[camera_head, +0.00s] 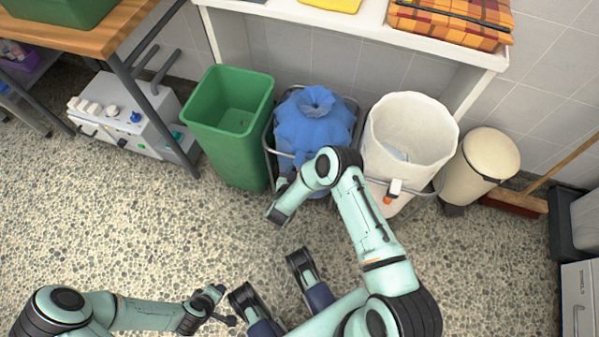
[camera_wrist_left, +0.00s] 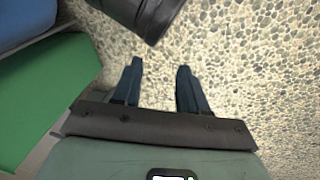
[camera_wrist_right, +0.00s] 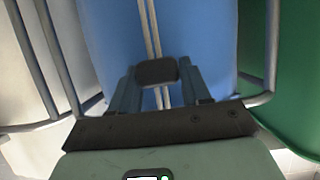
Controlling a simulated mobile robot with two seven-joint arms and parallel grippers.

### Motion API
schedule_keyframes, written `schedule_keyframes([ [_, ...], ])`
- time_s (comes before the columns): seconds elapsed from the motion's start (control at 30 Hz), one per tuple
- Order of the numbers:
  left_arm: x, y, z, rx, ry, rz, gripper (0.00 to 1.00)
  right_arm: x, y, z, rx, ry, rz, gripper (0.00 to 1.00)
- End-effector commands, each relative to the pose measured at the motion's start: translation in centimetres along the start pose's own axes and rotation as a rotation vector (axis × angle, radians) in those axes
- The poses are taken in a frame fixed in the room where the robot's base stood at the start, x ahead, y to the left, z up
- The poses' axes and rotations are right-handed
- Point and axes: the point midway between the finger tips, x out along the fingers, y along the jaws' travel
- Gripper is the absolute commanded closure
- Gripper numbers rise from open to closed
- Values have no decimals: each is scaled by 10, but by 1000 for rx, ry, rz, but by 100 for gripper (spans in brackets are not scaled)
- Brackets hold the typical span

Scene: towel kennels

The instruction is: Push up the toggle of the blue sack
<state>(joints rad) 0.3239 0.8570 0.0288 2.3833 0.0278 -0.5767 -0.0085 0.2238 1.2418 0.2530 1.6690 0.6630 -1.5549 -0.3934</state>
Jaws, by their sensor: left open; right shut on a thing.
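The blue sack (camera_head: 312,125) stands in a grey tubular frame between the green bin and the white sack, its top gathered. In the right wrist view the sack (camera_wrist_right: 195,35) fills the middle, with two pale cords (camera_wrist_right: 150,30) running down its side. A dark toggle (camera_wrist_right: 156,72) sits on these cords. My right gripper (camera_wrist_right: 157,85) is shut on the toggle, cords showing above and below it. In the head view my right arm hides part of the sack's front, and the toggle is hidden. My left gripper (camera_wrist_left: 158,75) is open and empty above the floor.
The green bin (camera_head: 228,150) stands left of the sack and the white sack (camera_head: 410,135) right of it, with a white and orange piece (camera_head: 393,190) at its front. A cream pedal bin (camera_head: 482,165) is further right. A shelf (camera_head: 365,20) overhangs behind. The pebbled floor is clear.

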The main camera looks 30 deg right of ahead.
Motion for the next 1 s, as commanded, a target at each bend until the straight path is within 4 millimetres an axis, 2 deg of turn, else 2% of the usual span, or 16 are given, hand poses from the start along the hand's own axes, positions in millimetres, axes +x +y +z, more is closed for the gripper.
schedule_keyframes([
  [0.07,-7,6,-4,6,13,9,57,-4,0,-7,0,0,-1,100],
  [0.37,-6,6,-5,7,16,11,57,-3,0,-5,0,-1,0,100],
  [0.4,-6,6,-5,7,16,11,57,-3,0,-5,0,-2,0,43],
  [0.43,-6,6,-5,7,16,11,57,-3,0,-5,0,-1,0,33],
  [0.77,-7,6,-4,7,14,10,57,-4,0,-5,0,-1,0,32],
  [0.87,-10,7,-1,8,5,11,57,-12,-1,-6,-1,-3,-3,32],
  [1.0,-20,10,9,11,-26,13,57,-37,-1,-7,-3,-3,-5,32],
])
